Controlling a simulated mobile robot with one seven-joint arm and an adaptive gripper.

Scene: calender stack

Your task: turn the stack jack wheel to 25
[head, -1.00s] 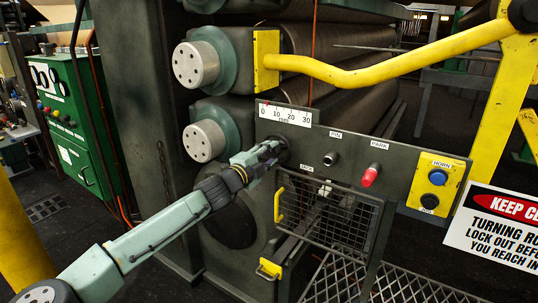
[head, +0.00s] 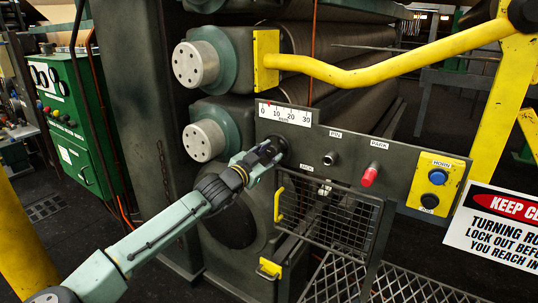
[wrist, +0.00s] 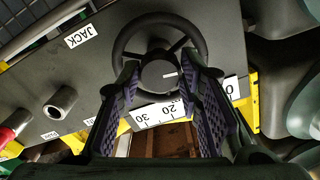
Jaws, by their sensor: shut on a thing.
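The stack jack wheel is a dark handwheel (wrist: 158,76) with spokes and a short white mark on its hub, on the grey panel beside the JACK label (wrist: 82,36). My gripper (wrist: 160,61) is shut on the wheel, one finger on each side of the hub. In the head view my gripper (head: 268,154) reaches the panel from the lower left and hides most of the wheel. The white scale (head: 285,115) above it runs from 0 to 30 mm, with a small red pointer (head: 265,103) near 0. In the wrist view my fingers cover part of the scale.
A PIN knob (head: 329,159), a red PARK handle (head: 370,176) and a yellow HORN box (head: 437,184) sit right on the panel. A mesh guard (head: 330,213) hangs below. Roll ends (head: 203,141) stand left, and a yellow rail (head: 390,70) crosses above.

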